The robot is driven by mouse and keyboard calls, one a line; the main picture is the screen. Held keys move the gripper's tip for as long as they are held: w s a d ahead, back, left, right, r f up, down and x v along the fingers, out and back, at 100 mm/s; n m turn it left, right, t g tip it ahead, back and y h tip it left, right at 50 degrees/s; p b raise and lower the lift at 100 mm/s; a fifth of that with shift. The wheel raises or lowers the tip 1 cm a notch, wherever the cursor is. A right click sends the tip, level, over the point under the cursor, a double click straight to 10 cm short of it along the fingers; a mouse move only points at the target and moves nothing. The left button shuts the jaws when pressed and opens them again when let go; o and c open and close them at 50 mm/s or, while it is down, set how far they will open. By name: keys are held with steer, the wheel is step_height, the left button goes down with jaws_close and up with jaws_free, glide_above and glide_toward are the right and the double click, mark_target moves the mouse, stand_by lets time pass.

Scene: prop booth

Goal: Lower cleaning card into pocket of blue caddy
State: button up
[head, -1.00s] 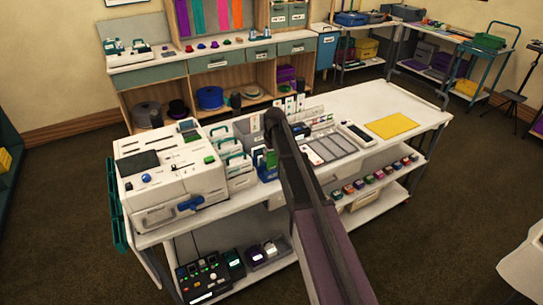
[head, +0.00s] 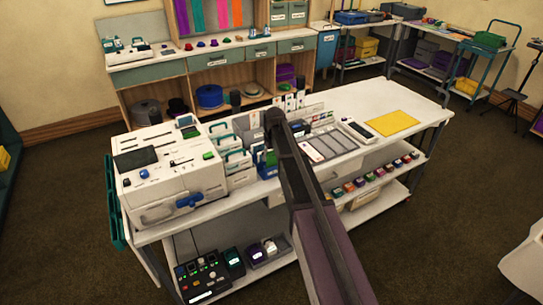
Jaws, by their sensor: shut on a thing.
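The blue caddy (head: 267,170) stands on the white bench top, just left of my arm, with its right part hidden behind the arm. My gripper (head: 273,121) is at the far end of the arm, close above the caddy. Its fingertips are mostly hidden behind my own dark arm link. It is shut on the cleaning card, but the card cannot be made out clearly. Whether the card is inside a pocket or above it cannot be told from this view.
A white machine (head: 170,175) fills the bench's left end. White holders with teal handles (head: 236,160) stand between it and the caddy. A grey tray (head: 328,143) lies right of my arm, then a yellow sheet (head: 394,123). The bench's far right is clear.

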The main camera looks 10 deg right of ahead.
steer(key=o, duration=0.7)
steer(key=shift+c, duration=0.2)
steer(key=shift+r, duration=0.15)
